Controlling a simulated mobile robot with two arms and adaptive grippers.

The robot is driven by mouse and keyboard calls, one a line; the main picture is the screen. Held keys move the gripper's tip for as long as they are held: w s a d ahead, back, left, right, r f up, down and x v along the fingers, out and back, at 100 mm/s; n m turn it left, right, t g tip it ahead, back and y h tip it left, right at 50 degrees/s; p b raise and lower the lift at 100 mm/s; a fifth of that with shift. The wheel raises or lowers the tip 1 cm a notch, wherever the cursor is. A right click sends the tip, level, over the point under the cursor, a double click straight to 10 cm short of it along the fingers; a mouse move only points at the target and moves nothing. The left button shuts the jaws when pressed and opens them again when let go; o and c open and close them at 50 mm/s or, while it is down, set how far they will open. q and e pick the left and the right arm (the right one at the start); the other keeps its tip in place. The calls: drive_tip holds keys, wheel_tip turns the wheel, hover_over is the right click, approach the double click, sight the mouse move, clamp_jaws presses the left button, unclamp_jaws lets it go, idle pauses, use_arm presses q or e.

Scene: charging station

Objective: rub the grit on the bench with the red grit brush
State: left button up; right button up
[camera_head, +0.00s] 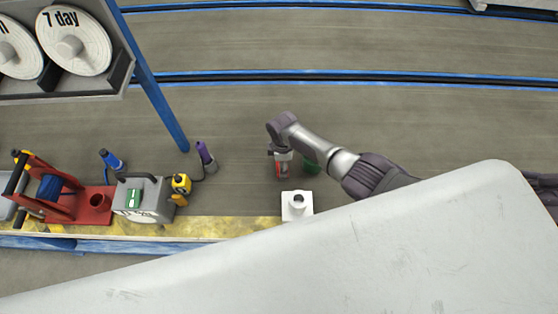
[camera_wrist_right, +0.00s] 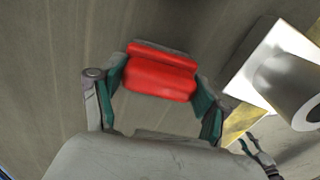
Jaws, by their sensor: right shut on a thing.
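My right gripper (camera_head: 289,160) is shut on the red grit brush (camera_head: 281,170), near the middle of the head view. In the right wrist view the red brush (camera_wrist_right: 160,82) sits between the two teal fingers of my right gripper (camera_wrist_right: 160,90). Its underside is hidden, and I cannot tell whether it touches anything below. The bench's worn yellow edge (camera_head: 235,228) runs along the lower left; a large pale surface hides the rest. I cannot make out the grit.
A white block with a round socket (camera_head: 290,213) stands close to the brush. To the left are a purple-handled tool (camera_head: 206,157), a grey case (camera_head: 150,207), a yellow device (camera_head: 180,186) and a red reel stand (camera_head: 90,207). A blue post (camera_head: 160,95) rises behind.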

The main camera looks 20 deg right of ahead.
drive_tip(key=shift+d, duration=0.1)
wheel_tip(320, 180, up, 6)
drive_tip(key=p, duration=0.6)
